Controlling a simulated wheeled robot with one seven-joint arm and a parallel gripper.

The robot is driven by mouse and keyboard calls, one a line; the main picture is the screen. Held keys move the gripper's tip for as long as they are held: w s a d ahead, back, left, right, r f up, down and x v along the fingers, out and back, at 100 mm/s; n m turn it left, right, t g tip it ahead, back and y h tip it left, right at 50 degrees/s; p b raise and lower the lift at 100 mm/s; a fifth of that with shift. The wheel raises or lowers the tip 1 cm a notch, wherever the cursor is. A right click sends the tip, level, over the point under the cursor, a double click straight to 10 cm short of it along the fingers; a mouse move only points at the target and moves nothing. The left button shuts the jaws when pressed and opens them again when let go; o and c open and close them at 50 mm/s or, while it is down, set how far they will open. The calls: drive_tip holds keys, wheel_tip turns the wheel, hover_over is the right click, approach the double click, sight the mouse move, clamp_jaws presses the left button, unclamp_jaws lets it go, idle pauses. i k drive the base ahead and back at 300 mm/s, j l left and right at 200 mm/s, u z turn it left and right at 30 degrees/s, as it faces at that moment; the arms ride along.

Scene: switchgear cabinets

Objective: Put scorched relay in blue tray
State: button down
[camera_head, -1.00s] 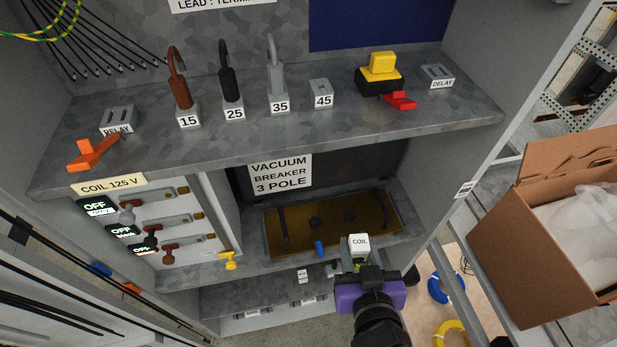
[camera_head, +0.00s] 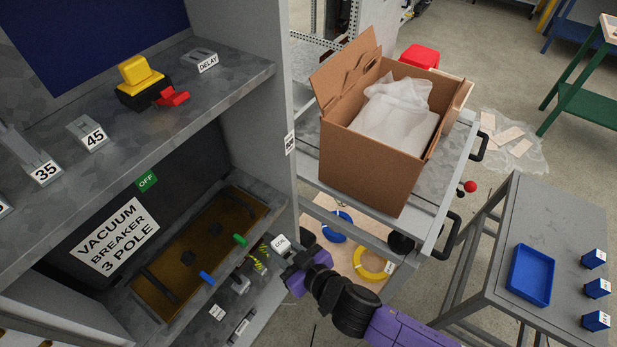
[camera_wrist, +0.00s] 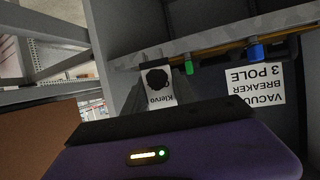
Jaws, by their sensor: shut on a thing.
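My gripper (camera_head: 291,257) is shut on a small white relay (camera_head: 281,243) labelled COIL and holds it up in front of the cabinet's lower right side. In the wrist view the relay (camera_wrist: 160,98) shows a face lettered Klervo with a black scorch-like blotch, between the jaws. The blue tray (camera_head: 513,292) lies on a grey table at the lower right, well apart from my gripper. The tray looks empty.
An open cardboard box (camera_head: 375,160) stands on a drawer unit (camera_head: 440,205) between the cabinet and the table. Several small blue labelled boxes (camera_head: 597,289) stand right of the tray. A cabinet upright (camera_head: 245,150) is close to my gripper.

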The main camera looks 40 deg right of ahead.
sight(530, 275)
drive_tip(key=k, duration=1.05)
drive_tip(key=z, duration=0.5)
drive_tip(key=k+z, duration=0.15)
drive_tip(key=z, duration=0.35)
drive_tip(key=l+z, duration=0.1)
drive_tip(key=z, duration=0.4)
drive_tip(key=j+z, duration=0.1)
drive_tip(key=z, duration=1.65)
drive_tip(key=k+j+z, duration=0.2)
drive_tip(key=k+j, duration=0.3)
drive_tip(key=j, duration=0.3)
drive_tip(key=k+j+z, duration=0.15)
drive_tip(key=k+j, duration=0.45)
drive_tip(key=j, duration=0.1)
